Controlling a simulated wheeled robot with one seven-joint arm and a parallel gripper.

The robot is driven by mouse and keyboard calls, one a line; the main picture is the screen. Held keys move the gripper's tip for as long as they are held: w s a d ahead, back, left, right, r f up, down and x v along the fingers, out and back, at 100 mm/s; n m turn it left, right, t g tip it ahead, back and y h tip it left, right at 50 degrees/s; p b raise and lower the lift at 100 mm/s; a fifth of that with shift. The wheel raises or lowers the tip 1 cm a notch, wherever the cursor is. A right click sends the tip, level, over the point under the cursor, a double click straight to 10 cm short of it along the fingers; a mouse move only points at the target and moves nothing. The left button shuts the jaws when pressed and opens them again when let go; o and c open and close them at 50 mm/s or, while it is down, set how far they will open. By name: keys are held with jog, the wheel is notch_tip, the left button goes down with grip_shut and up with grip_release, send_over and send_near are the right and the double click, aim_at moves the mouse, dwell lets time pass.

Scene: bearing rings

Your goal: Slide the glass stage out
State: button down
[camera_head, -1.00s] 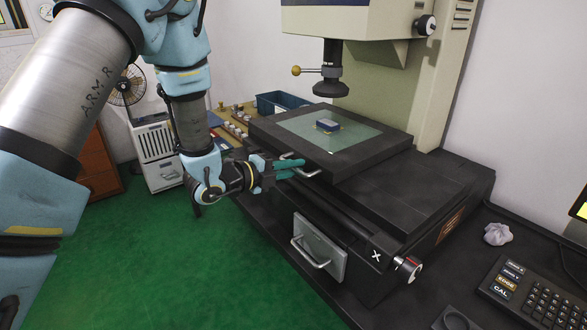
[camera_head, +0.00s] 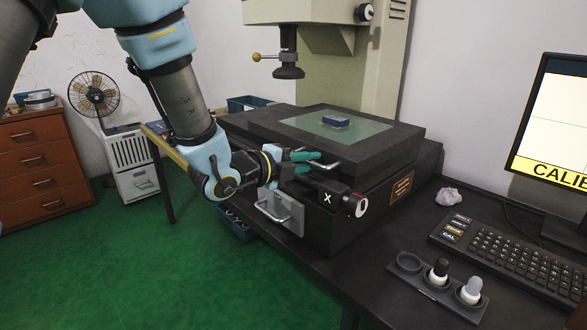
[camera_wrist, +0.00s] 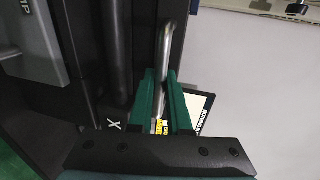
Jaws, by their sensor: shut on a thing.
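The glass stage (camera_head: 395,148) is a dark, thick frame around a pale green glass pane (camera_head: 365,135). It lies flat on the machine's black base, beneath the lens column. A small blue block (camera_head: 334,123) rests on the glass. My gripper (camera_head: 318,160) is at the stage's front edge, its green fingers shut on the metal stage handle (camera_head: 336,165). In the wrist view the handle bar (camera_wrist: 165,45) runs between the two fingers (camera_wrist: 165,90). The far end of the grip is partly hidden by the fingers.
A lower plate with its own handle (camera_head: 278,214) and a knob marked X (camera_head: 357,205) are just below my gripper. A keyboard (camera_head: 515,255), a holder with small bottles (camera_head: 438,285) and a monitor (camera_head: 550,130) stand right. Green floor (camera_head: 150,265) is open at left.

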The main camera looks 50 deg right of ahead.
aim_at(319, 168)
jog(key=shift+s+a+f+b, duration=0.15)
jog(key=shift+s+b, duration=0.55)
jog(key=shift+s, duration=1.2)
jog(key=c, duration=0.9)
grip_release()
jog(key=shift+o, duration=0.2)
